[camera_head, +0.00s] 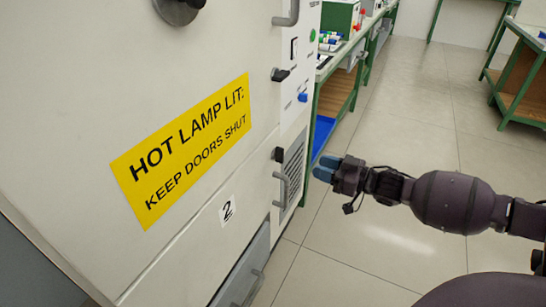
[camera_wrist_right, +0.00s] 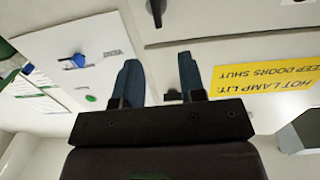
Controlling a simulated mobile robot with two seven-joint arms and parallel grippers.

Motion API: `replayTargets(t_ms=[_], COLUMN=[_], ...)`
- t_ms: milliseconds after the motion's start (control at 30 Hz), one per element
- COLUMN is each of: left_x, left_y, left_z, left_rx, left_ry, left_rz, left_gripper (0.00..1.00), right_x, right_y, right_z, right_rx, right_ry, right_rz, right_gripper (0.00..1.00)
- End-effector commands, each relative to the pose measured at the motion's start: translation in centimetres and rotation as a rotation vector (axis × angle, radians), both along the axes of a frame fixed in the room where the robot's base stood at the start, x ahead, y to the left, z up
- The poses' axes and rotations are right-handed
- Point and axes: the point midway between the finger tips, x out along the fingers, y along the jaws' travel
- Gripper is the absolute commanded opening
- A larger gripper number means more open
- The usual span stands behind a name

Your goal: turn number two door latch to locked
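The number 2 label (camera_head: 228,211) is on the pale cabinet's lower door. A black latch (camera_head: 279,154) sits at that door's right edge, above a grey bar handle (camera_head: 284,189). In the right wrist view the latch (camera_wrist_right: 157,10) seems to be the dark upright piece at the top edge; its exact setting is hard to read. My right gripper (camera_head: 325,167) is open and empty, to the right of the latch and apart from it. Its two blue fingers (camera_wrist_right: 160,78) stand apart in the wrist view. My left gripper is not in view.
A second black latch (camera_head: 281,75) is higher up, with a blue knob (camera_head: 303,97) to its right. A yellow warning sign (camera_head: 185,148) is on the cabinet. A green-framed bench (camera_head: 340,85) stands beyond. The floor (camera_head: 400,130) beside my right arm is clear.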

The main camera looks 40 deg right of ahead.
Motion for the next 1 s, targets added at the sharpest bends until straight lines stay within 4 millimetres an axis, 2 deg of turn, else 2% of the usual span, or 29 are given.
replayTargets(t_ms=[33,267,800,1000], left_x=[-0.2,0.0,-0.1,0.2], left_y=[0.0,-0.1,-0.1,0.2], left_z=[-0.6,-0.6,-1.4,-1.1], left_rx=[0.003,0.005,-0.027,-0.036], left_ry=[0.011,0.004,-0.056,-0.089], left_rz=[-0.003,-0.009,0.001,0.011], left_gripper=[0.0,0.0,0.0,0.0], right_x=[0.7,2.5,9.2,10.9], right_y=[-0.2,-0.1,2.8,3.5], right_z=[-0.3,0.8,0.6,0.7], right_rx=[0.004,0.018,0.017,0.016], right_ry=[-0.001,-0.027,-0.025,-0.026], right_rz=[0.014,0.034,0.033,0.033], right_gripper=[0.37,0.37,0.37,0.37])
